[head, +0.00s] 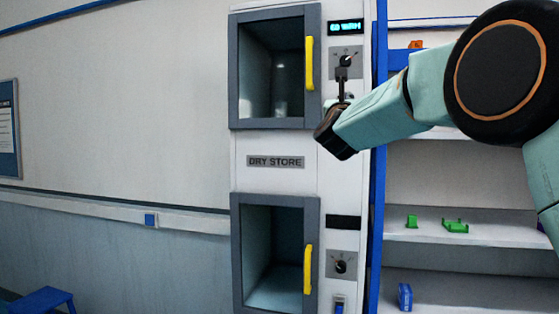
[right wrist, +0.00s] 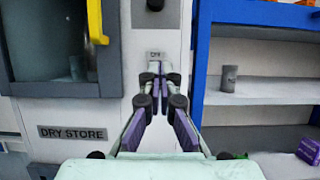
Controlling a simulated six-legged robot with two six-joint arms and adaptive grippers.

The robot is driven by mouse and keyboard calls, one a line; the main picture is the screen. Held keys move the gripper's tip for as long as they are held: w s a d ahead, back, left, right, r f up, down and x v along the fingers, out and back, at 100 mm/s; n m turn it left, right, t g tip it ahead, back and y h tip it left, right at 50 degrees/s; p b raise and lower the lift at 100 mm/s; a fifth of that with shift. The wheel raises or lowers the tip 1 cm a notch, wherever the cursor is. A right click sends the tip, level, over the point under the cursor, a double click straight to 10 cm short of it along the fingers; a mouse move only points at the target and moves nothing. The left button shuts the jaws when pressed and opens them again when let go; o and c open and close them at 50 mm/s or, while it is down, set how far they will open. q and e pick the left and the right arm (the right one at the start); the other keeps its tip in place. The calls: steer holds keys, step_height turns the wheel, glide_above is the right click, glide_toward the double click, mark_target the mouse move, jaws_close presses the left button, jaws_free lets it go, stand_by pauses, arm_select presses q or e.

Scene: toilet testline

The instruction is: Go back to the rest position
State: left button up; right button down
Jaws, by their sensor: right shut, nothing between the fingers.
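My right gripper (head: 342,92) reaches in from the right, in front of the dry store cabinet's upper control panel. Its fingers are shut and empty, just below the upper dial (head: 346,61). In the right wrist view the closed fingertips (right wrist: 157,76) point at the white panel below a dark dial (right wrist: 155,5). I cannot tell whether they touch the panel. My left gripper is not in view.
The cabinet has an upper door (head: 309,62) and a lower door (head: 308,268) with yellow handles. An open blue-framed shelf (head: 500,234) stands right of it, holding small green parts. A grey cup (right wrist: 229,78) stands on the shelf. A blue stool (head: 42,299) is at lower left.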

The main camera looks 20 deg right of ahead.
steer(key=s+a+f+n+g+y+b, duration=0.1)
steer(key=s+a+f+n+g+y, duration=0.15)
steer(key=f+n, duration=1.1)
steer(key=s+a+f+n+g+y+b, duration=0.1)
steer(key=a+f+n+y+b, duration=0.2)
steer(key=f+n, duration=1)
steer(key=s+a+f+n+g+y, duration=0.25)
steer(key=f+n+y, duration=0.2)
steer(key=f, duration=1.65)
steer(key=s+a+f+n+g+y+b, duration=0.1)
steer(key=s+f+n+g+b, duration=0.15)
steer(key=s+f, duration=0.5)
steer(key=s+a+f+n+g+b, duration=0.1)
steer(key=s+a+f+n, duration=0.3)
steer(key=f, duration=0.6)
steer(key=s+d+f+n+g+y+b, duration=0.1)
steer(key=s+f+n+g, duration=0.1)
steer(key=s+f, duration=0.55)
steer(key=s+f+n+g+b, duration=0.1)
steer(key=s+f+g+b, duration=0.1)
steer(key=s+f, duration=0.4)
steer(key=s+a+f+g+b, duration=0.1)
steer(key=s+f, duration=0.5)
steer(key=s, duration=0.7)
steer(key=s+a+f+n+g+b, duration=0.1)
steer(key=s+f+g+b, duration=0.3)
steer(key=s, duration=0.5)
steer(key=shift+s+a+f+n, duration=0.2)
steer(key=shift+f+n, duration=0.15)
steer(key=shift+f, duration=0.6)
